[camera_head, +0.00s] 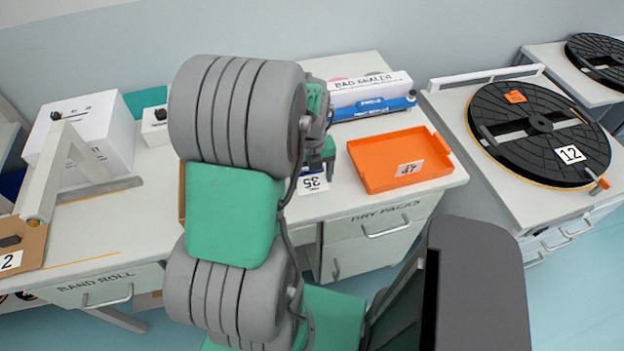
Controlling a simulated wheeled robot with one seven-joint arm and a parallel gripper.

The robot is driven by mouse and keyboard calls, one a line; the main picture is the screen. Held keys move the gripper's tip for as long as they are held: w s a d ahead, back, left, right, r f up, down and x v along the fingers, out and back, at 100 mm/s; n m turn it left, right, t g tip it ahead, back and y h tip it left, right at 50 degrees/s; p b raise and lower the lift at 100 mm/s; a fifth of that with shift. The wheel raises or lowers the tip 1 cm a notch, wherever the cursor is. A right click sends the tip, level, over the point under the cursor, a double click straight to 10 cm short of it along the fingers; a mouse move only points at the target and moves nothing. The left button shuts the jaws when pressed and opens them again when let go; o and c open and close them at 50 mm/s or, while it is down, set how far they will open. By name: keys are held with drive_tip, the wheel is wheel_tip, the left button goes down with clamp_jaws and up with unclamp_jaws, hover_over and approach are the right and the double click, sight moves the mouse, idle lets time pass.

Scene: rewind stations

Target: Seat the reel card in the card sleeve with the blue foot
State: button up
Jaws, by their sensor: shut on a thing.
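My gripper (320,162) is over the middle bench, partly behind my own arm. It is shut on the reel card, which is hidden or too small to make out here. A white label marked 35 (313,183) shows just below the fingers; I cannot tell what it belongs to. I cannot make out the card sleeve with the blue foot; my arm covers much of the middle of the bench.
An orange tray (436,178) marked 47 lies right of my gripper. Behind it are a white bag-sealer box (356,88) and a blue bar (372,109). A black reel disc (485,102) marked 12 is on the right bench. A white box (98,125) stands at left.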

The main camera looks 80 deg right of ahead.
sight(312, 177)
drive_tip(key=f, duration=0.1)
drive_tip(key=d+f+p, duration=0.1)
drive_tip(key=d+f, duration=0.1)
drive_tip(key=f, duration=0.1)
drive_tip(key=shift+w+f+p, duration=0.1)
drive_tip(key=shift+w+p, duration=0.1)
drive_tip(key=shift+p, duration=0.15)
drive_tip(key=shift+f+b, duration=0.3)
drive_tip(key=shift+f, duration=0.35)
drive_tip(key=o, duration=1.4)
drive_tip(key=shift+a+r, duration=0.1)
drive_tip(key=shift+o, duration=0.2)
